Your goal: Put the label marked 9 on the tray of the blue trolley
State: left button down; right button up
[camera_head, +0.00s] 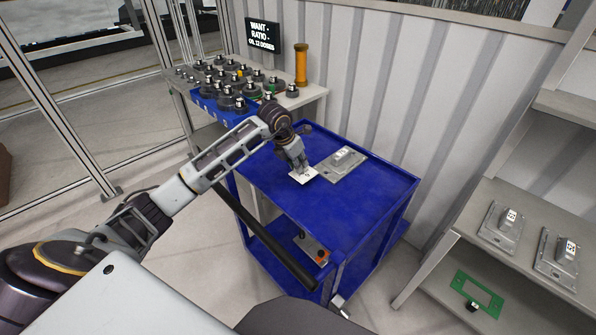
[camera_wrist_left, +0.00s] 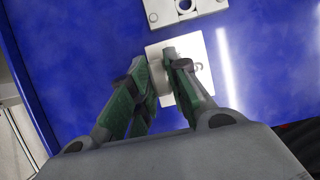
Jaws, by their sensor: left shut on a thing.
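The blue trolley's tray (camera_head: 358,216) is in the middle of the head view, and its blue surface fills much of the left wrist view (camera_wrist_left: 265,75). A small white label (camera_head: 304,177) with a dark mark is at the tray's left part; the mark is too small to read surely. The label also shows in the left wrist view (camera_wrist_left: 204,76), between and beyond my fingers. My left gripper (camera_head: 296,168) is shut on the label, at or just above the tray surface; I cannot tell if it touches. My right gripper is not in view.
A grey metal plate with a raised block (camera_head: 343,165) lies on the tray beside the label. A bench (camera_head: 312,92) behind holds several dark round parts, a blue bin and an orange cylinder (camera_head: 301,65). A shelf (camera_head: 492,195) at right holds more plates. The tray's front is clear.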

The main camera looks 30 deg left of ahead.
pick_arm(q)
notch_tip(320, 180, down, 3)
jog(key=shift+r, duration=0.15)
jog(key=shift+f, duration=0.4)
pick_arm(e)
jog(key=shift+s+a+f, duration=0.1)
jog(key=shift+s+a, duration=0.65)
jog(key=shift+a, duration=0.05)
